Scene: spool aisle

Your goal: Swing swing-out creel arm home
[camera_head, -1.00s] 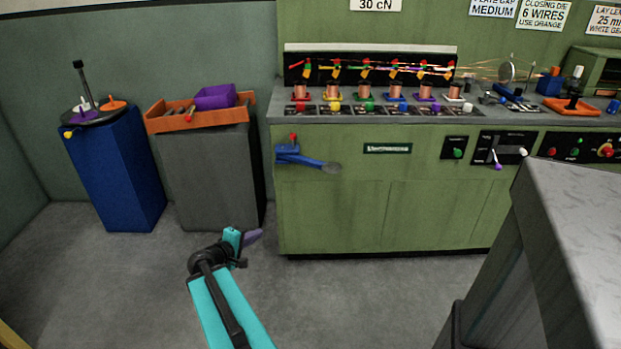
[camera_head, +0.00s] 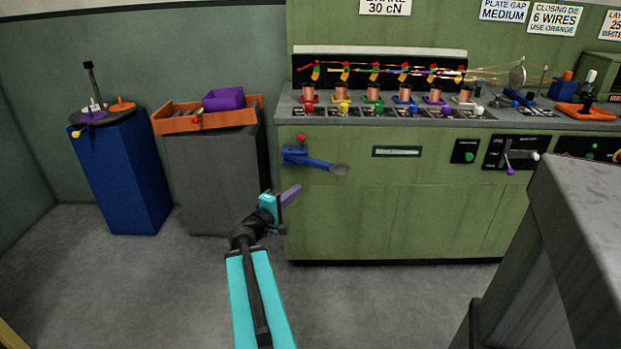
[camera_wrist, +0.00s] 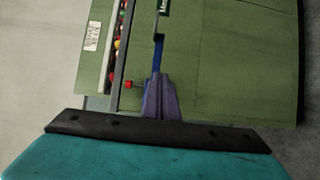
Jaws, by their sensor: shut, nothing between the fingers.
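The swing-out creel arm (camera_head: 318,162) is a blue bar on the upper left front of the green machine, with a grey rounded tip and a red knob (camera_head: 300,137) above its left end. It points right and slightly down across the machine front. In the wrist view the blue arm (camera_wrist: 158,52) lies straight beyond my fingers, with the red knob (camera_wrist: 129,85) to the left. My gripper (camera_head: 297,190) is below the creel arm in the head view, its purple fingers shut and empty. Whether they touch the arm is hard to tell; they look apart.
The green machine (camera_head: 400,215) carries a row of copper spools on its top. A grey cabinet (camera_head: 215,185) with an orange tray and a blue cabinet (camera_head: 122,185) stand at left. A grey block (camera_head: 585,210) rises at the right front. The middle floor is clear.

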